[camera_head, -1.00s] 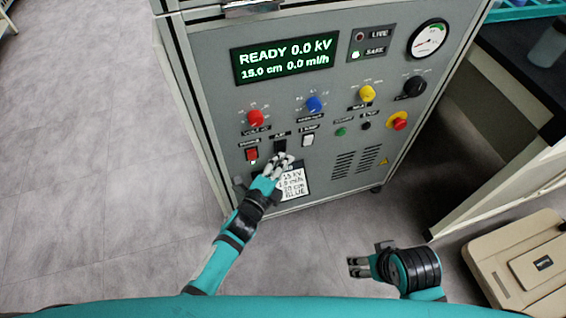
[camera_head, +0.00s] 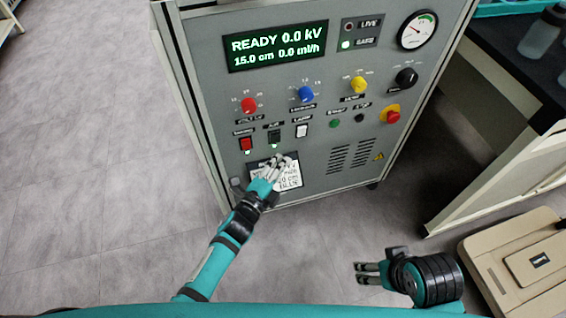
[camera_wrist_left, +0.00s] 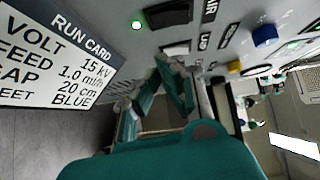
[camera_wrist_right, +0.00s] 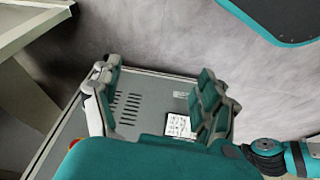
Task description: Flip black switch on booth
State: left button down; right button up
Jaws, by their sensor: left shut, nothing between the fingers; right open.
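The booth panel (camera_head: 218,115) is grey, with a screen (camera_head: 277,46) reading READY 0.0 kV, 15.0 cm, 0.0 ml/h. The black switch (camera_head: 274,136) sits between a red switch (camera_head: 246,144) and a white switch (camera_head: 302,131). A small green light glows just below the black switch, and the black switch also shows in the left wrist view (camera_wrist_left: 168,14). My left gripper (camera_head: 286,161) is shut and empty, below the black switch and in front of the run card (camera_head: 290,183), partly covering it. My right gripper (camera_head: 360,273) is open and empty, low and away from the panel.
Red, blue and yellow knobs, a black knob (camera_head: 406,78) and a red stop button (camera_head: 393,117) share the panel. A dark bench (camera_head: 520,70) stands at the right. A beige case (camera_head: 520,262) lies on the floor at lower right. The floor at left is clear.

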pick_arm(q)
jog(key=f+p+v, duration=0.1)
jog(key=v, duration=0.9)
jog(key=shift+f, duration=0.25)
pick_arm(e)
jog(key=shift+w+f, duration=0.35)
jog(key=shift+f, duration=0.3)
pick_arm(q)
jog(key=s+d, duration=0.2)
jog(key=s, duration=0.6)
jog(key=shift+s+d+p, duration=0.25)
jog(key=shift+d+p, duration=0.05)
jog(key=shift+p, duration=0.1)
pick_arm(e)
jog(key=shift+x, duration=1)
jog(key=shift+s+a, duration=0.1)
jog(key=shift+a, duration=0.05)
